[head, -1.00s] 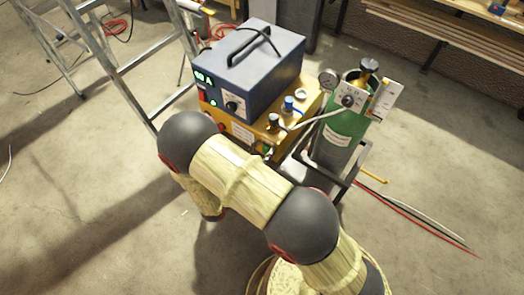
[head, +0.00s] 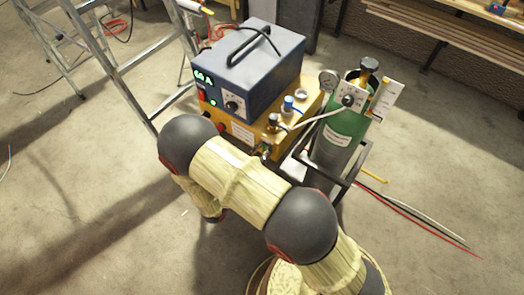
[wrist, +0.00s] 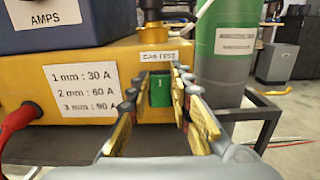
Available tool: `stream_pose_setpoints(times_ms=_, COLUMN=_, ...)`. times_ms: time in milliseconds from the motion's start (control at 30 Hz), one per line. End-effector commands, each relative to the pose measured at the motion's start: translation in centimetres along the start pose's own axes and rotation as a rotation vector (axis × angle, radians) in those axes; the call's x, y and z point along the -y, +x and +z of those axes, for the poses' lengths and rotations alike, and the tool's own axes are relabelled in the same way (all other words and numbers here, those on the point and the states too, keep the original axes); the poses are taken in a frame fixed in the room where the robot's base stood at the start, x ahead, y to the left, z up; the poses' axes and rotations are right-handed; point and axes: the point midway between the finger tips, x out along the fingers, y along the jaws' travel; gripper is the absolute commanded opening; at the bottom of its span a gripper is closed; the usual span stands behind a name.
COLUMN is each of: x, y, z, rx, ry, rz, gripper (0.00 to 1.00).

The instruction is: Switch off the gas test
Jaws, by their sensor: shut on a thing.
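The gas test switch (wrist: 160,90) is a small green block on the front of the yellow cabinet (wrist: 95,60), below a white "GAS TEST" label (wrist: 159,56). In the wrist view my gripper (wrist: 161,92) has its fingertips on either side of the switch, closed on it. The yellow pads of both fingers show. The fingertips partly cover the sides of the switch, and its exact position cannot be told. In the head view my arm hides most of the gripper and the cabinet's lower front.
A blue welder (head: 250,75) showing "60 A" sits on the cabinet. A green gas cylinder (head: 338,140) with regulator and hose stands to the right in a dark frame. A red plug and cable (wrist: 18,122) is at left. A ladder (head: 135,70) stands behind left.

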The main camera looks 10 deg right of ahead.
Motion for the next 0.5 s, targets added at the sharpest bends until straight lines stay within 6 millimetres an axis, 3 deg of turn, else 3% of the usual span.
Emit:
stream_pose_setpoints(times_ms=300, x=-0.02, y=-0.4, z=-0.95, rx=0.224, ry=0.001, rz=0.0, gripper=0.0)
stream_pose_setpoints(times_ms=500, x=-0.06, y=-0.5, z=-0.72, rx=0.257, ry=0.002, rz=0.001, gripper=0.0)
